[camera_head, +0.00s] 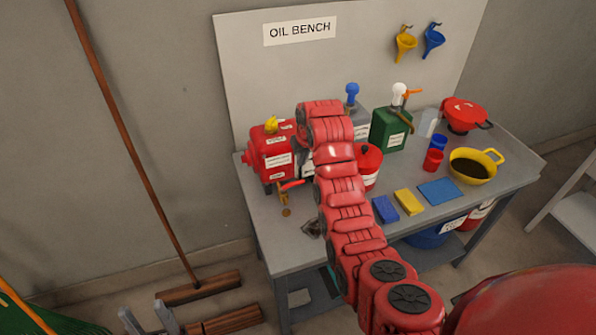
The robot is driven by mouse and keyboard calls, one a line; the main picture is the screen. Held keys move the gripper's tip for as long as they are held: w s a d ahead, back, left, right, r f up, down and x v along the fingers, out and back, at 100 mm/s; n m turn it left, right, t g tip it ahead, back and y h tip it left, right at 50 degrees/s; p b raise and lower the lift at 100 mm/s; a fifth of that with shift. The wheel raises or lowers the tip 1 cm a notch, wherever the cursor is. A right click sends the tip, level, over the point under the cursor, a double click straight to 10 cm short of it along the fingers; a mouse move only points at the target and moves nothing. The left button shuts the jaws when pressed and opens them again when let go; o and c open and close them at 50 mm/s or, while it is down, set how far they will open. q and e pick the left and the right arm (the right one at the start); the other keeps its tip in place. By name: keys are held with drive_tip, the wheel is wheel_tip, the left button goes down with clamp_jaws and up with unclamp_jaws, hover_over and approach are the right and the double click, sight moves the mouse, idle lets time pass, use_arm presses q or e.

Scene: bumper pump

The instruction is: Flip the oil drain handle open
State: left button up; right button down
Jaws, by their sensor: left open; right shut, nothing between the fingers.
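A red oil container (254,160) with a yellow cap stands at the left end of the bench. A brass tap with a red drain handle (291,185) sits low on its front right. The handle sticks out sideways, roughly level. My red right arm crosses the middle of the view and passes just right of the handle. Its gripper is hidden behind the arm, so I cannot tell whether it touches the handle. My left gripper (146,315) shows as two grey fingers at the bottom left edge, apart and empty, well away from the bench.
The grey bench (273,244) also holds a red can (370,160), a green container (390,130), blue and yellow cloths (408,202) and a yellow oil pan (488,157). A small dark grey item (312,228) lies beside my arm. A broom (130,140) leans on the wall.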

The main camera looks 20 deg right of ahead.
sight(293, 185)
drive_tip(key=p+x, duration=0.4)
drive_tip(key=x, duration=0.6)
idle(0.3)
idle(0.4)
drive_tip(key=shift+s+d+m+b, duration=0.1)
drive_tip(key=shift+s+m+b, duration=0.15)
drive_tip(key=shift+m+b, duration=0.3)
